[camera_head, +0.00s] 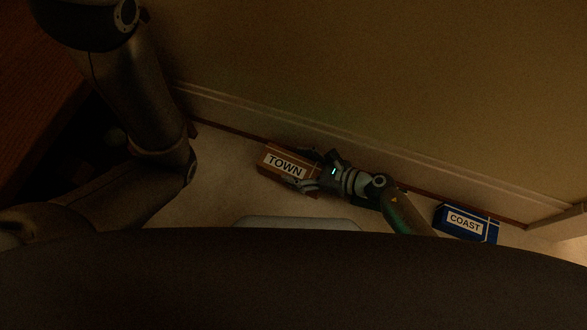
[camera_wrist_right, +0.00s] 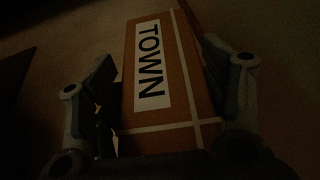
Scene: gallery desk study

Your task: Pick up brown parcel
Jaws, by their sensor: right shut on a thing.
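The brown parcel (camera_head: 268,170) has a white label reading TOWN and pale bands. It lies by the wall's baseboard in the head view. In the right wrist view the parcel (camera_wrist_right: 176,55) fills the space between the two fingers. My right gripper (camera_head: 310,172) is shut on the near end of the parcel, one finger on each side; it also shows in the right wrist view (camera_wrist_right: 160,95). Whether the parcel touches the floor I cannot tell. My left arm comes in at the left, but its gripper is not in view.
A blue parcel (camera_head: 464,222) labelled COAST stands to the right by the baseboard (camera_head: 400,178). A dark green thing lies partly hidden behind my right arm. A reddish wooden surface (camera_head: 40,80) is at the upper left. Pale floor (camera_head: 225,180) is clear left of the brown parcel.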

